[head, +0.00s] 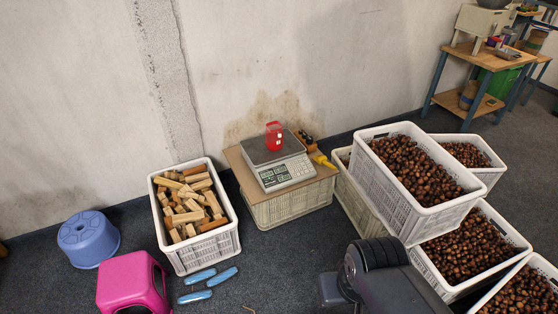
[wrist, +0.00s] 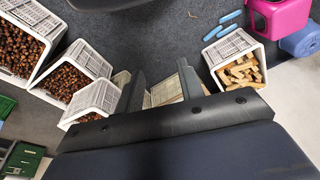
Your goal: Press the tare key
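The scale (head: 275,160) stands on a board on an upturned pale crate against the wall. Its sloped front panel (head: 287,172) carries a display and keys; the tare key is too small to tell apart. A red container (head: 274,135) sits on its dark pan. My gripper (wrist: 162,84) shows in the wrist view with its two dark fingers apart and nothing between them. The pale crate (wrist: 165,93) under the scale shows beyond the gap. The scale itself is hidden in the wrist view. In the head view my arm is at lower right, well apart from the scale.
A crate of wood blocks (head: 233,240) stands left of the scale, chestnut crates (head: 400,207) to the right. A pink stool (head: 128,283), a blue stool (head: 88,238) and blue rods (head: 200,276) are on the floor. Floor in front of the scale is clear.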

